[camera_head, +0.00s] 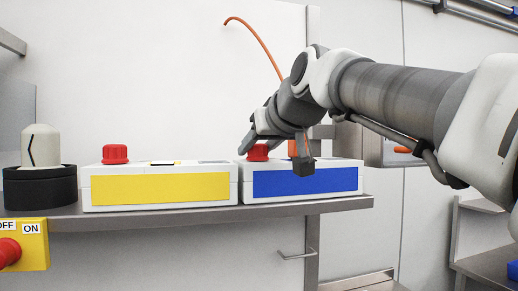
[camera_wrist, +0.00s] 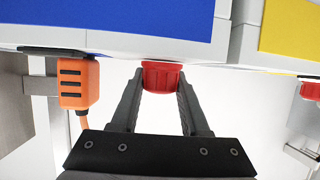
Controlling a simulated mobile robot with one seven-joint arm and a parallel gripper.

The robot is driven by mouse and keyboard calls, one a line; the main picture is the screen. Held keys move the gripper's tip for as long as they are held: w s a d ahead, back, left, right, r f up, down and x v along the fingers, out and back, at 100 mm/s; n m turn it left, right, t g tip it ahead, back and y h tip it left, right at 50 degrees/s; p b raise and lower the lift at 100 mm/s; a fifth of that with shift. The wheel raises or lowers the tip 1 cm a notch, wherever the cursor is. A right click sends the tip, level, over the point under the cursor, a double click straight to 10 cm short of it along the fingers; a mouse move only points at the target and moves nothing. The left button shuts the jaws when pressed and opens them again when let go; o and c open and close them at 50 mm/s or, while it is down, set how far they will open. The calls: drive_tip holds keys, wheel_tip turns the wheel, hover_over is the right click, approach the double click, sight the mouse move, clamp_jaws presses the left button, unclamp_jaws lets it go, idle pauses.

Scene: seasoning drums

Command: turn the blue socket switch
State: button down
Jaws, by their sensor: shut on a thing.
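The box with the blue front panel (camera_head: 330,181) stands on the right part of the shelf. Its red knob (camera_head: 258,153) is on top at the left end; it also shows in the wrist view (camera_wrist: 162,78). My gripper (camera_head: 250,147) reaches down from the right over this box. In the wrist view, my gripper (camera_wrist: 160,88) has one finger on each side of the red knob, shut on it. The fingers partly hide the knob in the head view. The blue panel (camera_wrist: 120,18) fills the top left of the wrist view.
A box with a yellow panel (camera_head: 160,189) and red knob (camera_head: 115,154) stands left of the blue one. A white-topped black drum (camera_head: 40,187) is at far left. An orange plug (camera_wrist: 78,84) with a cable sits beside the blue box. The shelf edge (camera_head: 200,216) runs below.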

drive_tip(key=shift+f+n+g+y+b, duration=0.15)
drive_tip(key=shift+n+g+y+b, duration=0.35)
drive_tip(key=shift+n+y, duration=0.7)
drive_tip(key=shift+c, duration=2)
unclamp_jaws()
drive_tip(key=v, duration=1.7)
drive_tip(key=shift+d+r, duration=0.15)
drive_tip(key=shift+r, duration=0.25)
